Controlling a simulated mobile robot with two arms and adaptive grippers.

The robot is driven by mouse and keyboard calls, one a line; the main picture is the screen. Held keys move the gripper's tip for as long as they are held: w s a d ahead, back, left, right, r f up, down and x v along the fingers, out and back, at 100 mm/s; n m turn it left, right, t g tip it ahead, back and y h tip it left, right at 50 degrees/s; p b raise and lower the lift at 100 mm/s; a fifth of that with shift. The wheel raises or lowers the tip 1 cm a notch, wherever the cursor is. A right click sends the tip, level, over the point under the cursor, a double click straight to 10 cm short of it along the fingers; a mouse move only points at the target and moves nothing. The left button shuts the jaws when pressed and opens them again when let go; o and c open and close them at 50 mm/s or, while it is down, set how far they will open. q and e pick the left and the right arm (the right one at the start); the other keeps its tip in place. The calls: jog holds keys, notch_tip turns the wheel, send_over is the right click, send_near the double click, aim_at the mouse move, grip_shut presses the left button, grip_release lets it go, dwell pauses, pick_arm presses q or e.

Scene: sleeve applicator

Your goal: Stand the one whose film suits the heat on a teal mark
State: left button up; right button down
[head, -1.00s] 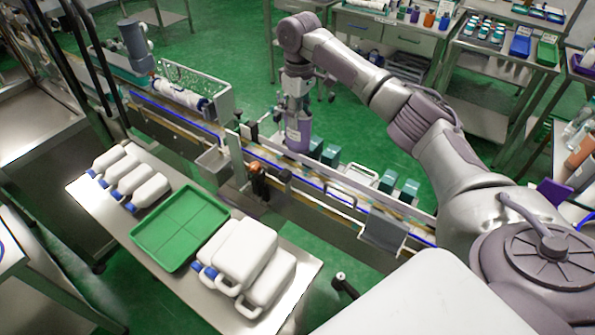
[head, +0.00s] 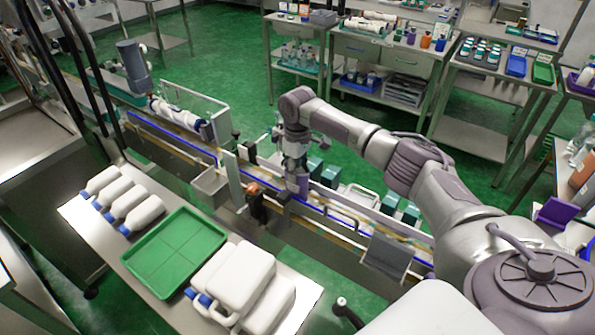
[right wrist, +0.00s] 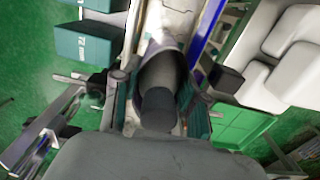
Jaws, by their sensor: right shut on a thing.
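My right gripper (head: 296,170) is shut on a purple container (head: 297,184) over the conveyor, beside the teal blocks. In the right wrist view, a dark grey cylindrical piece (right wrist: 158,108) and a greyish purple rim show between the fingers (right wrist: 160,90). The container's lower end and its contact with the belt are not clear. No teal mark can be made out for certain. My left gripper is not in view.
The conveyor (head: 345,222) with blue rails runs diagonally. Teal blocks (head: 330,176) stand along its far side. A steel table nearer me bears a green tray (head: 174,253) and white jugs (head: 245,280).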

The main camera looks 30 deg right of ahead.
jog(key=shift+f, duration=0.5)
jog(key=c, duration=0.6)
grip_release()
jog(key=shift+f, duration=0.1)
notch_tip(320, 180, up, 11)
jog(key=b, duration=0.3)
jog(key=shift+r, duration=0.65)
